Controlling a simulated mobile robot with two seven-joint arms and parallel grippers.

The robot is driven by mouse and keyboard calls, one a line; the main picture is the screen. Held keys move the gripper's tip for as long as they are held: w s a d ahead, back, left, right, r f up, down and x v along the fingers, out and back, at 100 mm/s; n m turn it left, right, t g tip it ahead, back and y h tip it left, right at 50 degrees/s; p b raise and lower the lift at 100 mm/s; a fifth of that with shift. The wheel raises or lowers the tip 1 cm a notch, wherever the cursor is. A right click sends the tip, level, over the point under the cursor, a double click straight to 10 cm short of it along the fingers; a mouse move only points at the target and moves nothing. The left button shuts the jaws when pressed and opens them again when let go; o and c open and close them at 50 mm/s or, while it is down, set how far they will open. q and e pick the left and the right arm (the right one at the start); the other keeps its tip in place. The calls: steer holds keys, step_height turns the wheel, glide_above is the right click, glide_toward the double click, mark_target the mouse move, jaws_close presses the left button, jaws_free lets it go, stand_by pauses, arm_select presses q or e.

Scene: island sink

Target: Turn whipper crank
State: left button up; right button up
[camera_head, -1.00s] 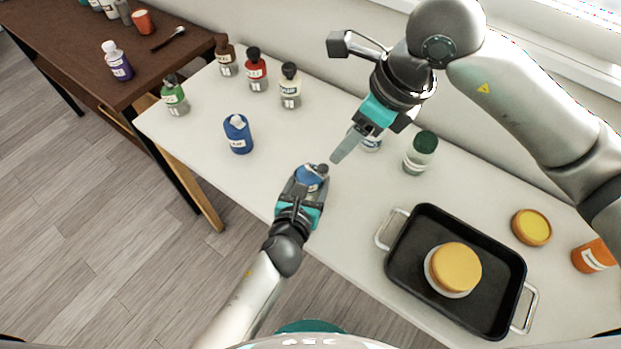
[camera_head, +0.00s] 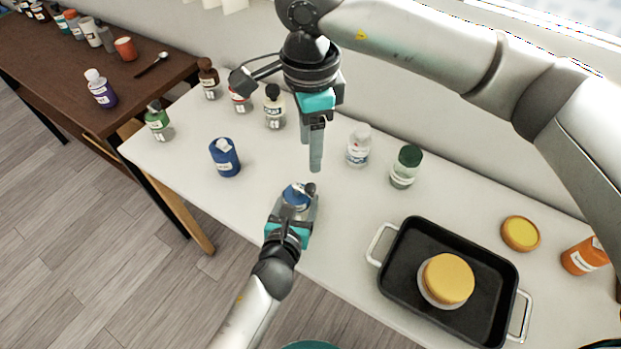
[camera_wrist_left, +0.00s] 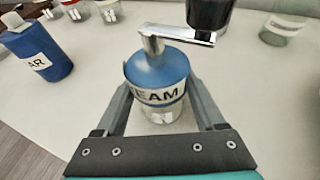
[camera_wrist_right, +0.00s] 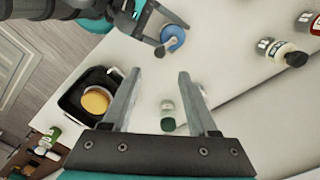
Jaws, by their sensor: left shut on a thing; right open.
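The whipper (camera_head: 295,194) is a small jar with a blue lid and a label reading "EAM" in the left wrist view (camera_wrist_left: 158,72). It stands upright on the white table. A metal crank arm (camera_wrist_left: 180,34) on its top ends in a black knob (camera_wrist_left: 209,12). My left gripper (camera_head: 298,204) is shut around the jar from the front. My right gripper (camera_head: 315,166) is open and empty, above and behind the whipper, fingers pointing down, apart from the crank. In the right wrist view the whipper (camera_wrist_right: 172,38) shows beyond its fingertips.
A blue container (camera_head: 225,157) stands left of the whipper. A white bottle (camera_head: 358,147) and a green-lidded jar (camera_head: 406,166) stand to its right. A black pan (camera_head: 400,272) holding a yellow-lidded jar lies front right. Several bottles line the back left.

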mark_target(311, 186)
step_height(311, 186, down, 10)
steer(key=shift+f, duration=0.2)
jaws_close()
stand_by(0.6)
